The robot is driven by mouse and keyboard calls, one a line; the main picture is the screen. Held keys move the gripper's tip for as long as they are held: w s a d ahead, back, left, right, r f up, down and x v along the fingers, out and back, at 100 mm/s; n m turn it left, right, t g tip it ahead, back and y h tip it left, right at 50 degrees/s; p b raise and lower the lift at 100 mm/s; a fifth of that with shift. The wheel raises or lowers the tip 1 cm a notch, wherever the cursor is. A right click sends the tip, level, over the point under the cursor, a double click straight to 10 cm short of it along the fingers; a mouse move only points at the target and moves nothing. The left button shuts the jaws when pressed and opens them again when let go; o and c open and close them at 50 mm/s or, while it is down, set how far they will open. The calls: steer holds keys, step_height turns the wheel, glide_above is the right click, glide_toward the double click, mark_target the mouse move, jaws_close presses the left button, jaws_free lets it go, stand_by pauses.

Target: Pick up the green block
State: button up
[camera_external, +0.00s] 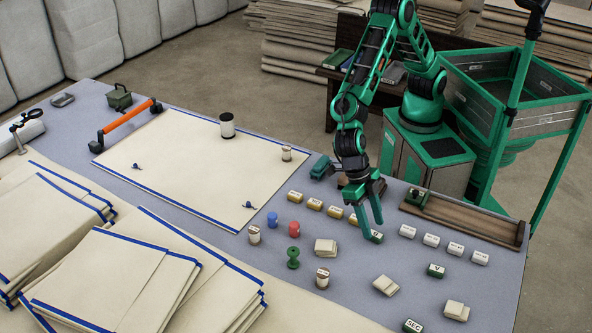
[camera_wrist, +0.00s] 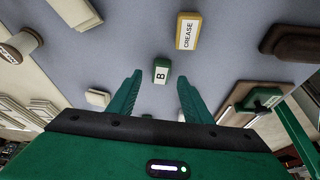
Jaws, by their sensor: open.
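A small green block (camera_wrist: 161,73) with a pale top marked "B" shows in the wrist view, between and slightly beyond my fingertips. My gripper (camera_wrist: 160,80) is open, with a finger on each side of the block's line and bare table between them. In the external view my gripper (camera_external: 368,212) points down above the table, and a green block (camera_external: 376,237) sits just below its near finger. Two more green blocks with pale tops lie nearer the front, one (camera_external: 436,270) at the right and one (camera_external: 412,325) at the bottom edge. No contact with my fingers is visible.
A yellow block marked "CREASE" (camera_wrist: 188,30) lies close to the green one. A row of white blocks (camera_external: 431,240) runs to the right. A wooden tray (camera_external: 470,222) stands behind them. Beige folded pads (camera_external: 325,247) and a red cylinder (camera_external: 293,229) lie to the front and left.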

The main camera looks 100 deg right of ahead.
steer(key=x, duration=0.2)
steer(key=shift+f, duration=0.35)
steer(key=c, duration=1.1)
steer(key=shift+c, duration=0.2)
steer(key=shift+r, duration=0.45)
steer(key=r, duration=0.2)
steer(key=s+r, duration=0.1)
steer(key=r, duration=0.1)
steer(key=shift+a, duration=0.3)
steer(key=s+a+r, duration=0.5)
steer(key=s+r, duration=0.1)
steer(key=s, duration=0.3)
steer(key=shift+s, duration=0.25)
